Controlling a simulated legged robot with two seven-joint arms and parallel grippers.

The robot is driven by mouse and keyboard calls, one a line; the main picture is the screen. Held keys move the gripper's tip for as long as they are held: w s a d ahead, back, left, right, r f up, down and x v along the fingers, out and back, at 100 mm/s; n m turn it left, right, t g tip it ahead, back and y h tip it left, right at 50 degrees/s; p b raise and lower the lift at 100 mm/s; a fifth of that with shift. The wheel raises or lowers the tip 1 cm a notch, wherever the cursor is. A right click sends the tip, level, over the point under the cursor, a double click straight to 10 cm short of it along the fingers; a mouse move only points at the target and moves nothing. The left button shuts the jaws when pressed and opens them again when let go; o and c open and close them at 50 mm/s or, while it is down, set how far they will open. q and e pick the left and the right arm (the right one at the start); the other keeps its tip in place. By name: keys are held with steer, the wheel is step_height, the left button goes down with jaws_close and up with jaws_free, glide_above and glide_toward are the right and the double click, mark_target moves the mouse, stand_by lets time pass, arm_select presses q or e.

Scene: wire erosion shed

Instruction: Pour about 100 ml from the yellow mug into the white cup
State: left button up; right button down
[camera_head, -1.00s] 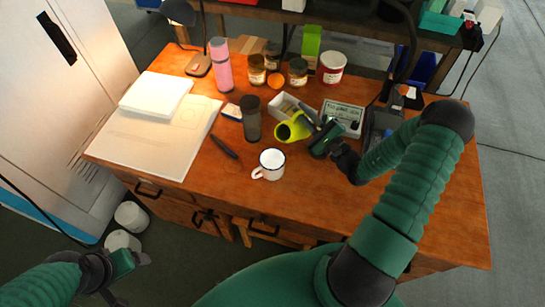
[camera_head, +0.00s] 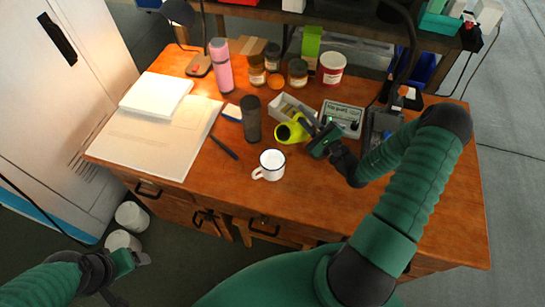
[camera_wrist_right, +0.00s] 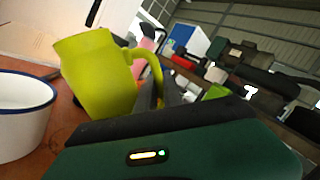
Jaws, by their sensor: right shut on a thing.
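The yellow mug (camera_head: 290,131) is in my right gripper (camera_head: 311,127), which is shut on it at the handle side. In the head view the mug is tilted with its mouth toward the left. In the right wrist view the yellow mug (camera_wrist_right: 101,75) shows large, with its handle toward the gripper. The white cup (camera_head: 271,165) with a dark rim stands upright on the desk, in front of and to the left of the mug; it also shows at the left edge of the right wrist view (camera_wrist_right: 22,118). The mug's contents cannot be seen. My left gripper (camera_head: 140,259) is empty with its fingers apart, off the desk.
A dark grey tumbler (camera_head: 251,119) stands left of the mug. A white box (camera_head: 285,103) is behind the mug, and a dark pen (camera_head: 224,147) lies left of the cup. A pink bottle (camera_head: 221,65) and several jars stand at the back. The front desk is clear.

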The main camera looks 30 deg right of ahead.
mark_target(306, 118)
steer(key=m+p, duration=0.1)
steer(key=p, duration=0.1)
steer(key=d+r+m+h+p, duration=0.1)
steer(key=m+p, duration=0.1)
steer(key=shift+w+d+r+m+g, duration=0.1)
steer(key=shift+w+r+m+g, duration=0.1)
steer(key=shift+r+m+g, duration=0.1)
steer(key=f, duration=0.1)
steer(key=f+m+b, duration=0.1)
steer(key=f, duration=0.1)
steer(key=f+m, duration=0.1)
steer(key=f, duration=0.1)
steer(key=shift+w+d+h+b, duration=0.1)
steer(key=shift+d+h+b, duration=0.2)
steer(key=shift+d, duration=0.1)
steer(key=m+p, duration=0.1)
steer(key=m+g+p, duration=0.1)
steer(key=p, duration=0.1)
steer(key=d+m+p, duration=0.1)
steer(key=m, duration=0.1)
steer(key=shift+w+r+g, duration=0.25)
steer(key=shift+r+g, duration=0.05)
stand_by(1.3)
